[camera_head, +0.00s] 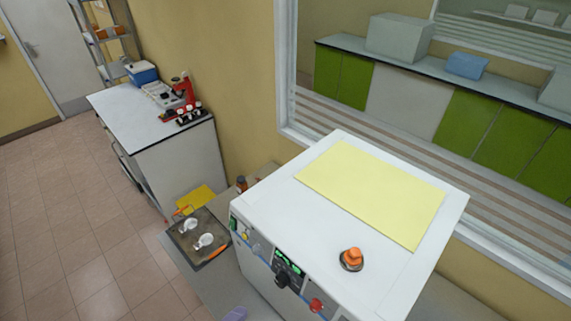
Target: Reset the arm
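Neither of my arms nor grippers shows in the head view. A white machine (265,205) with a display and knobs on its front stands at the centre right. A yellow sheet (375,190) lies flat on its top. A small orange-topped object (351,258) stands upright on the machine's top, near the front edge. A dark tray (184,256) with two small white dishes (204,241) sits on the grey bench left of the machine. An orange-handled item lies at the tray's right edge.
A small brown bottle (241,183) stands behind the machine's left corner. A white-topped side bench (130,110) holds red equipment and a blue box. A window wall bounds the right; tiled floor is clear at left.

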